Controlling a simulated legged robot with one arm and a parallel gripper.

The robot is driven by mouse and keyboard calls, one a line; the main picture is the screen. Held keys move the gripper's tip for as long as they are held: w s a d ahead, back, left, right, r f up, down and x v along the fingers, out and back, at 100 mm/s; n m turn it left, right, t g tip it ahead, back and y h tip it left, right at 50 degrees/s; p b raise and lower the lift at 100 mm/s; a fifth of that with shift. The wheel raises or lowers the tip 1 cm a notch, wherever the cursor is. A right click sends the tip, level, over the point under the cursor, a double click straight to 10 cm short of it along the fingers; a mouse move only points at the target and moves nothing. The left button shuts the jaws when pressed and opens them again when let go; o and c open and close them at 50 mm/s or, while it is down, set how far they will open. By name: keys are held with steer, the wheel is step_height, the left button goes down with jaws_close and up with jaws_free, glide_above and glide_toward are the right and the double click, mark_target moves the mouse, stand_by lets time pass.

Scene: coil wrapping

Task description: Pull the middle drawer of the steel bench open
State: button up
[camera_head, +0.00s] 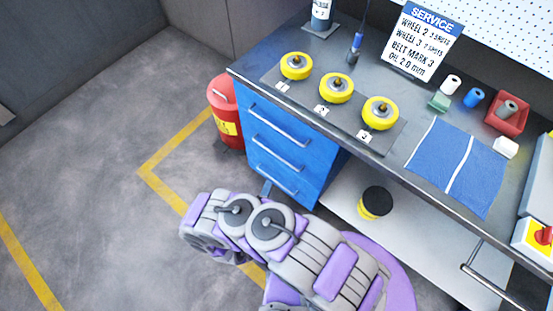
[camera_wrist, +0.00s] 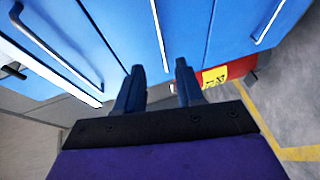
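The blue drawer unit (camera_head: 290,140) of the steel bench has three drawers, all closed in the head view. The middle drawer's silver bar handle (camera_head: 275,156) is between the top handle (camera_head: 278,127) and the bottom handle (camera_head: 277,180). My gripper (camera_head: 267,187) is mostly hidden by my arm there, low by the drawer front. In the wrist view, my gripper (camera_wrist: 158,78) has its two dark fingers apart. The middle of three handles (camera_wrist: 157,32) runs down toward the gap between the fingertips. Contact cannot be told.
A red extinguisher (camera_head: 226,110) stands left of the drawers; it also shows in the wrist view (camera_wrist: 232,69). Yellow wheels (camera_head: 336,88) and a blue mat (camera_head: 455,168) lie on the bench top. A black-and-yellow can (camera_head: 375,203) is on the lower shelf. Floor at left is clear.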

steer(key=b+x, duration=0.3)
steer(key=x, duration=1.3)
steer(key=shift+b, duration=0.4)
steer(key=shift+c, duration=0.4)
jaws_close()
steer(key=shift+f, duration=0.1)
